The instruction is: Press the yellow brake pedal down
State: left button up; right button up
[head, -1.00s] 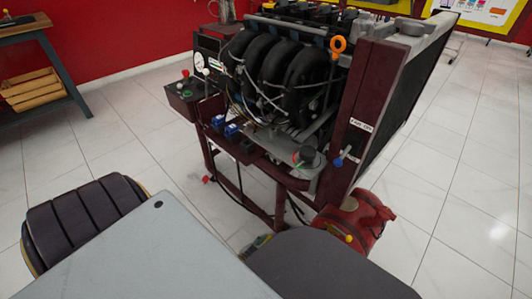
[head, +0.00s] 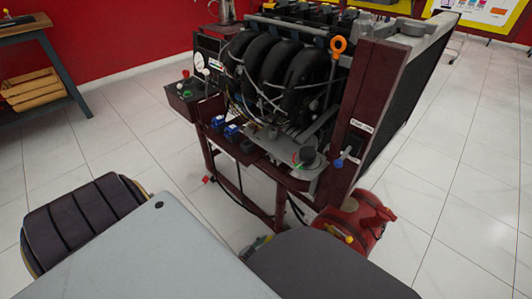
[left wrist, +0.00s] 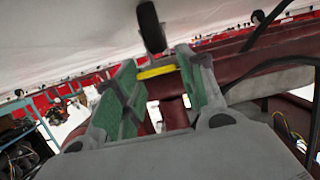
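In the left wrist view a yellow bar (left wrist: 156,72), which looks like the brake pedal, lies across the gap between the fingertips of my left gripper (left wrist: 160,80). The fingers with green pads stand apart, so the gripper is open. I cannot tell whether it touches the bar. In the head view only a small part of my left gripper (head: 258,242) shows, low beside the engine stand, the rest hidden behind my own dark and grey parts. The pedal cannot be made out there. My right gripper is in neither current view.
The engine stand (head: 281,200) with its dark red frame fills the middle. A red tank (head: 365,222) stands at its lower right. Tiled floor is open on both sides.

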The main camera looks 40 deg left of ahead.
pick_arm(q)
jog(key=o, duration=0.3)
jog(key=shift+s, duration=0.25)
jog(key=shift+s+r, duration=0.1)
jog(key=shift+s, duration=0.5)
jog(key=shift+v, duration=5.15)
jog(key=shift+a+r, duration=0.1)
jog(key=shift+r, duration=0.1)
